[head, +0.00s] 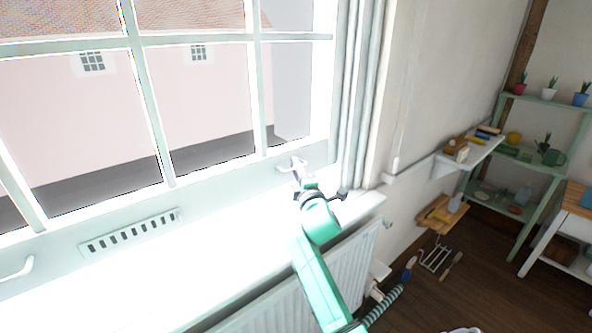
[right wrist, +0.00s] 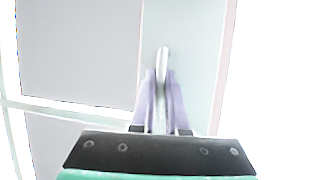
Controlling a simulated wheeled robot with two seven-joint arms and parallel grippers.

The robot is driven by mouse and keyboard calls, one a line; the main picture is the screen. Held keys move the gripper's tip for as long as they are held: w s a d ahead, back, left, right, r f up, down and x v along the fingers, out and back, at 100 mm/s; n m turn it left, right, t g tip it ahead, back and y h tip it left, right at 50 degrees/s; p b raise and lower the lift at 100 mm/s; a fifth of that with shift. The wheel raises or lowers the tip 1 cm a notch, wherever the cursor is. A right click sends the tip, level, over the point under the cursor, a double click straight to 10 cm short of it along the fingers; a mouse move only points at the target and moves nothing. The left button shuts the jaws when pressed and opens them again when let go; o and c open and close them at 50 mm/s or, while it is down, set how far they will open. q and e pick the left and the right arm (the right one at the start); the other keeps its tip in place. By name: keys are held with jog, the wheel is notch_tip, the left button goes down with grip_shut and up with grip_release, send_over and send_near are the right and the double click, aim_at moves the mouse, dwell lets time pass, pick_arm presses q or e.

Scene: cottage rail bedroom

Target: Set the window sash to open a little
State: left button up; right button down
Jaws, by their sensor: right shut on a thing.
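The window sash (head: 165,140) is a pale green-white frame with glazing bars, filling the left of the head view. Its bottom rail runs just above the bright sill; I cannot tell whether there is a gap under it. My right gripper (head: 299,178) is at the right end of this rail, shut on a pale lift handle. In the right wrist view the fingers (right wrist: 162,105) sit on both sides of the handle (right wrist: 163,55), which sticks out beyond them. A second handle (head: 18,270) is at the rail's left end, free. My left gripper is not in view.
A slotted vent (head: 130,232) lies low by the window. A white radiator (head: 345,268) stands under the sill (head: 200,270). To the right are a wall shelf (head: 468,156) with small items, a green plant rack (head: 556,163) and tools near the floor.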

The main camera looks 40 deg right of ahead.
jog(key=c, duration=1.2)
grip_release()
jog(key=shift+f, duration=0.2)
jog(key=shift+o, duration=1.4)
jog(key=shift+s+a, duration=0.1)
jog(key=shift+s, duration=0.05)
jog(key=shift+s+r, duration=0.1)
jog(key=shift+r, duration=0.05)
jog(key=b+v, duration=0.2)
jog(key=v, duration=1.2)
jog(key=shift+s+b, duration=0.25)
jog(key=shift+b, duration=0.15)
jog(key=shift+a, duration=0.2)
